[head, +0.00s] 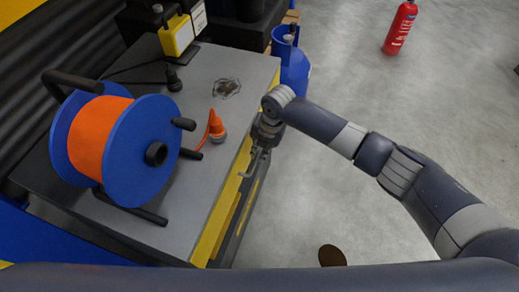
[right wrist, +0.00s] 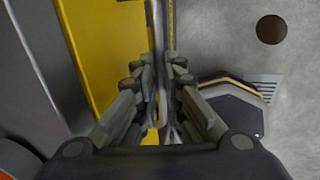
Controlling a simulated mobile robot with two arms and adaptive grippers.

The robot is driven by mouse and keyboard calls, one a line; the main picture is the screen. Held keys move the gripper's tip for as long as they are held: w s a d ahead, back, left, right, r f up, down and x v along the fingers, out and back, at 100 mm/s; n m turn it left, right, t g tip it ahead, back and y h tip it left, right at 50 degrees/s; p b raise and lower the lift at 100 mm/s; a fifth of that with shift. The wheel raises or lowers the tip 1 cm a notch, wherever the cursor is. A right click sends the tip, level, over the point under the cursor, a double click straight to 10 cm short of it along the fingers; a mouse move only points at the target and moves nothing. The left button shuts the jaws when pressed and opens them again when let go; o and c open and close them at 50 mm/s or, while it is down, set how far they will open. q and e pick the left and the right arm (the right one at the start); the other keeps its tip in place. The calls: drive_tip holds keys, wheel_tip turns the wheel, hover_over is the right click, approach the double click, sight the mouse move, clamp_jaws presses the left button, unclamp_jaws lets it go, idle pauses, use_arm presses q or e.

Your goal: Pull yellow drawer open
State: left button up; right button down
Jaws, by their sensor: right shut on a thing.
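The yellow drawer (head: 211,236) is in the right side of a grey-topped cabinet. Its yellow face (right wrist: 98,45) fills the left part of the right wrist view. A slim metal handle bar (right wrist: 158,22) runs lengthwise along the drawer's outer side. My right gripper (head: 256,158) is at the drawer's side, just below the cabinet top's edge, pointing down. In the right wrist view its fingers (right wrist: 160,75) are shut around the handle bar from both sides. I cannot tell whether there is a gap between drawer and cabinet. My left gripper is not in view.
The grey cabinet top (head: 190,205) carries a blue-and-orange cable reel (head: 142,150), an orange plug (head: 217,128) and a yellow device (head: 177,36). A blue cylinder (head: 293,70) stands beyond the cabinet. A red extinguisher (head: 400,28) stands on open grey floor, with a brown disc (head: 332,256) nearer.

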drive_tip(key=s+d+p, duration=0.2)
drive_tip(key=s+d, duration=0.1)
drive_tip(key=d, duration=0.6)
drive_tip(key=s+d+p, duration=0.3)
drive_tip(key=d, duration=0.6)
drive_tip(key=s+d+p, duration=0.2)
drive_tip(key=s+d, duration=0.2)
drive_tip(key=d, duration=0.6)
drive_tip(key=c, duration=1.7)
unclamp_jaws()
drive_tip(key=shift+r, duration=0.1)
drive_tip(key=r, duration=0.4)
drive_tip(key=d+r, duration=0.1)
drive_tip(key=r, duration=0.2)
drive_tip(key=d+r, duration=0.1)
drive_tip(key=r, duration=0.3)
drive_tip(key=shift+s+d+r, duration=0.15)
drive_tip(key=shift+s+r, duration=0.15)
drive_tip(key=shift+s, duration=0.05)
